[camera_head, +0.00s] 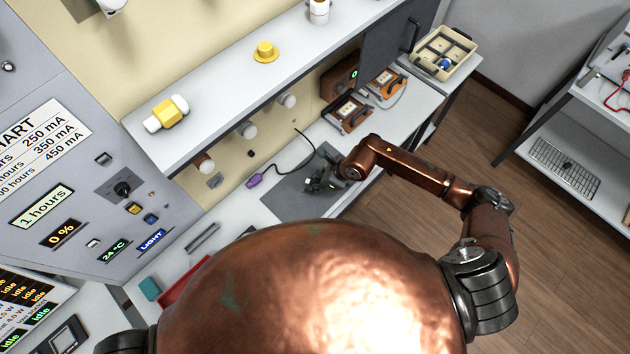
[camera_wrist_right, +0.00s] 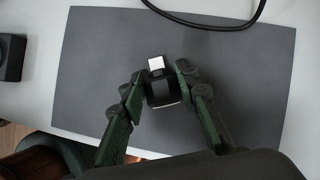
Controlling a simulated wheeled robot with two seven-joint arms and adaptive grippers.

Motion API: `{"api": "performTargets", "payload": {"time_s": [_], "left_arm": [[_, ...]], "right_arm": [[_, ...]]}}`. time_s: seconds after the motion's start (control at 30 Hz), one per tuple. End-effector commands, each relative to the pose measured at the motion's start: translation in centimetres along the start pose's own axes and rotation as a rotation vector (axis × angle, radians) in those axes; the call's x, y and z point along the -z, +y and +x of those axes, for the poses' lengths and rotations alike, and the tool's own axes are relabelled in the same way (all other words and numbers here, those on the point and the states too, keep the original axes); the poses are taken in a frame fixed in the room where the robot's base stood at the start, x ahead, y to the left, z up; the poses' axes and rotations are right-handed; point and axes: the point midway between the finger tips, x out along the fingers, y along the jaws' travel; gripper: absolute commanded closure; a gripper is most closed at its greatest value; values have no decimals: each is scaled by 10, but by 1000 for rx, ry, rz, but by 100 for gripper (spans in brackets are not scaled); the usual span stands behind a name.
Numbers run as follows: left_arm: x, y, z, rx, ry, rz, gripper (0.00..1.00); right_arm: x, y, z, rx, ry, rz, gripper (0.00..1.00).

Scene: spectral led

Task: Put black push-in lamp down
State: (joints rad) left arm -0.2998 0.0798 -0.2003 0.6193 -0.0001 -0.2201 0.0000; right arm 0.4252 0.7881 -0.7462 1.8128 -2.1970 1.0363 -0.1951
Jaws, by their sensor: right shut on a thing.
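The black push-in lamp (camera_wrist_right: 163,93) shows in the right wrist view as a small dark block with a pale tip (camera_wrist_right: 156,63) pointing away from me. My right gripper (camera_wrist_right: 160,88) is shut on it, one green-and-black finger on each side. The lamp is over the dark grey mat (camera_wrist_right: 95,50); I cannot tell whether it touches it. My left gripper is not in view.
Orange-and-black devices (camera_head: 347,113) stand further back. A shelf (camera_head: 225,95) with yellow items overhangs the worktop. A beige bin (camera_head: 444,52) is at the back right. Bare mat surrounds the gripper.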

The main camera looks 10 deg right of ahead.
Motion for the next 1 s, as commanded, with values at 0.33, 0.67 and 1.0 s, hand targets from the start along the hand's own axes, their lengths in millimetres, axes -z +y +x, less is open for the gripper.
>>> {"api": "performTargets", "payload": {"time_s": [0.33, 0.67, 1.0], "left_arm": [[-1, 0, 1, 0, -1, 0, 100], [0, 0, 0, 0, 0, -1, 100], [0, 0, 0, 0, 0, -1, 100]], "right_arm": [[1, 0, 1, 0, 0, 1, 55], [0, 0, -1, 0, 0, 1, 53], [1, -2, -54, 4, 0, -1, 53]]}}
